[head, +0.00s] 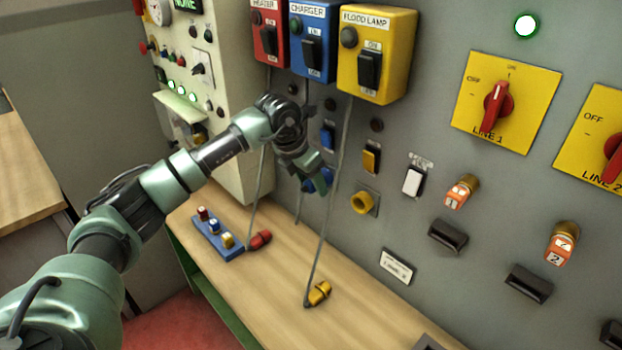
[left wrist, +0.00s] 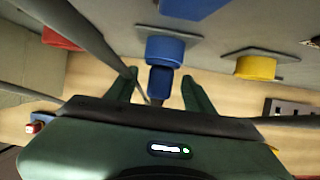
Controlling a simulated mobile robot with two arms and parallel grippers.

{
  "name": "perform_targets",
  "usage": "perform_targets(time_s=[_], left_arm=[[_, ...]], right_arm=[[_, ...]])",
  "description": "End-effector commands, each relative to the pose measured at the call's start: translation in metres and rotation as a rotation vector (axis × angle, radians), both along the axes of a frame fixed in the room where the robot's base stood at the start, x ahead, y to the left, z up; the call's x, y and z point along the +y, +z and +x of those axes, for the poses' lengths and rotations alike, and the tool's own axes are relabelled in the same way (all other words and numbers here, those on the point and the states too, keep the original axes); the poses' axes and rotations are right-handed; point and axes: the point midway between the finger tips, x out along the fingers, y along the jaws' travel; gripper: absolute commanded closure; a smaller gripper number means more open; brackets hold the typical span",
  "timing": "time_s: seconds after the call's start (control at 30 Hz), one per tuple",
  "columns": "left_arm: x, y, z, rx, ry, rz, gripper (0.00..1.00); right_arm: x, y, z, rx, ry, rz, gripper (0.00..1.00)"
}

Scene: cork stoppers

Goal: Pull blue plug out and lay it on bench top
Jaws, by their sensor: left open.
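The blue plug (left wrist: 160,82) sits in the blue socket (left wrist: 165,50) on the grey panel in the left wrist view. My left gripper (left wrist: 158,92) is open, with one finger on each side of the plug; whether they touch it I cannot tell. In the head view the left gripper (head: 316,182) is at the panel, and only bits of blue (head: 308,186) show past its fingers. The bench top (head: 275,290) is a wooden surface below. My right gripper is not in view.
A red plug (head: 260,239) and a yellow plug (head: 319,292) lie on the bench with their cables. A blue block (head: 212,240) with coloured pieces stands at its left. A yellow socket (head: 364,202) is right of the gripper. Hanging cables pass close to the gripper.

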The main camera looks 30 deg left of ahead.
Motion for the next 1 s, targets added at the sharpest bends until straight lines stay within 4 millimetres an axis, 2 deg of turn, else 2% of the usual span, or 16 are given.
perform_targets(time_s=[0.17,0.3,0.37,1.0], left_arm=[[0.0000,-0.0002,0.0000,0.000,0.000,0.000,0.47],[0.0000,0.0000,0.0000,0.000,0.000,0.000,0.86],[0.0001,0.0001,0.0000,0.000,0.000,0.000,1.00],[0.0038,0.0001,-0.0081,0.000,0.002,0.000,1.00]], right_arm=[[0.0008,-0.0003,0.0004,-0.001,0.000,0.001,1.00],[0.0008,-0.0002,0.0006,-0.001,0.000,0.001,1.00],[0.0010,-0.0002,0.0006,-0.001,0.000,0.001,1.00],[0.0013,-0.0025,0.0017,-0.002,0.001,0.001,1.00]])
